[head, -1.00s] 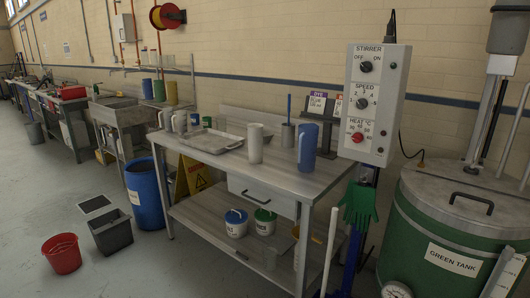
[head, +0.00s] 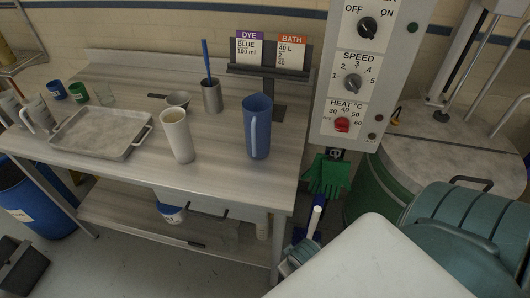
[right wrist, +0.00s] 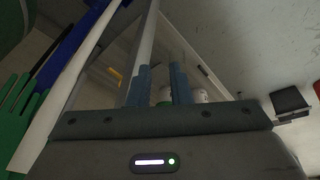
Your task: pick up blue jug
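The blue jug (head: 258,130) stands upright on the steel table (head: 215,148) in the head view, near the table's right end, with its handle toward me. No gripper touches it. My right gripper (right wrist: 158,85) shows in the right wrist view with its two fingers apart and nothing between them. It is low, beside the table and below the table top. The jug is not visible in the right wrist view. My left gripper is in neither current view.
A white jug (head: 177,135) stands left of the blue jug. A steel beaker (head: 211,96) and a card holder (head: 268,70) are behind. A metal tray (head: 100,133) lies further left. The control box (head: 365,75) and green gloves (head: 328,175) are right of the table.

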